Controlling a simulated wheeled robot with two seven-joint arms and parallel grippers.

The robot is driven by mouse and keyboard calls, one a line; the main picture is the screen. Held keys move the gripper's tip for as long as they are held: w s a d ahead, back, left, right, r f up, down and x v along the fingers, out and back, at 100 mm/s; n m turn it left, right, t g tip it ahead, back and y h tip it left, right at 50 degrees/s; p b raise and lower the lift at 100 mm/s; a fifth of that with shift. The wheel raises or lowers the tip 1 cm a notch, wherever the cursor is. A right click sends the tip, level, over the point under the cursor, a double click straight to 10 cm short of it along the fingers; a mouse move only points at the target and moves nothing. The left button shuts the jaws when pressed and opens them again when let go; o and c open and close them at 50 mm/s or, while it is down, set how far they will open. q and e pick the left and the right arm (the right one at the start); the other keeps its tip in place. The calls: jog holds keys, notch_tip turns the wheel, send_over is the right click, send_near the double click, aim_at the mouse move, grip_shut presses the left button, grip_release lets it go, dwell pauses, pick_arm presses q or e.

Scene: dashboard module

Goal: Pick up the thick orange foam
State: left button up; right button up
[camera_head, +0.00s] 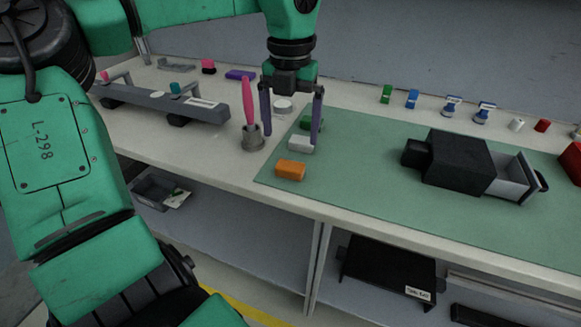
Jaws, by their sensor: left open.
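The thick orange foam (290,170) lies as a small block on the near left corner of the green mat (360,185). My left gripper (291,138) points down with its two fingers spread apart and nothing held. In the picture its fingertips are just above and behind the orange foam. A white block (301,144) lies behind the orange foam, and a green block (307,123) lies behind that, partly hidden by the right finger. My right gripper does not show.
A grey cup (252,138) with a pink-handled tool (248,98) stands left of the gripper. A black box (457,160) with an open drawer (515,178) sits on the mat's right. A long grey rack (165,102) is at left. The mat's middle is clear.

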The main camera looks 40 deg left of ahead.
aim_at(290, 165)
pick_arm(q)
notch_tip(290, 165, down, 8)
jog(key=shift+s+f, duration=0.1)
jog(key=shift+s, duration=0.05)
jog(key=shift+d, duration=0.1)
jog(key=c, duration=1.2)
